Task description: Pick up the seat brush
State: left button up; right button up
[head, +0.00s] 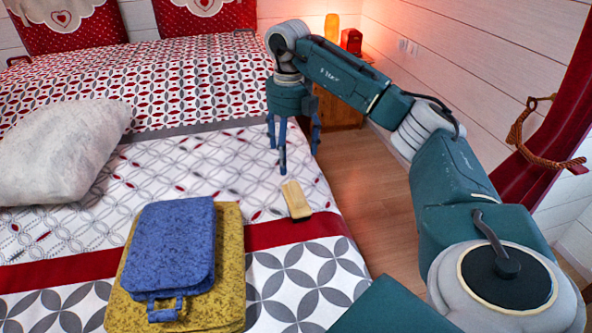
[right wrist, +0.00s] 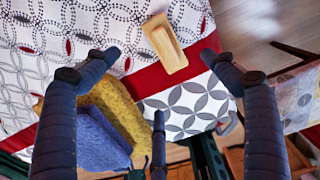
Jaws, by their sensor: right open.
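The seat brush (head: 296,199) is a small pale wooden block lying on the bed, touching the red band of the cover. It also shows in the right wrist view (right wrist: 165,43), near the top middle, beyond the fingertips. My right gripper (head: 293,150) is open and empty, pointing down above the bed, just behind the brush in the head view. In the right wrist view its fingers (right wrist: 158,72) are spread wide and apart from the brush. The brush's underside is hidden. My left gripper is not in view.
A grey-white pillow (head: 60,150) lies farther left. The bed's right edge is close to the brush, with wooden floor (head: 365,190) beyond. A nightstand (head: 338,108) stands behind.

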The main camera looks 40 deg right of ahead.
jog(key=b, duration=0.3)
send_over(292, 190)
notch_tip(292, 190, down, 4)
jog(key=shift+w+f, duration=0.2)
jog(key=shift+f, duration=0.5)
notch_tip(292, 190, down, 4)
jog(key=shift+r+b, duration=0.1)
jog(key=shift+b, duration=0.3)
jog(key=shift+f, duration=0.8)
notch_tip(292, 190, down, 3)
jog(key=shift+s+r+b, duration=0.15)
jog(key=shift+b, duration=0.55)
jog(key=shift+f, duration=0.8)
jog(key=c, duration=1.3)
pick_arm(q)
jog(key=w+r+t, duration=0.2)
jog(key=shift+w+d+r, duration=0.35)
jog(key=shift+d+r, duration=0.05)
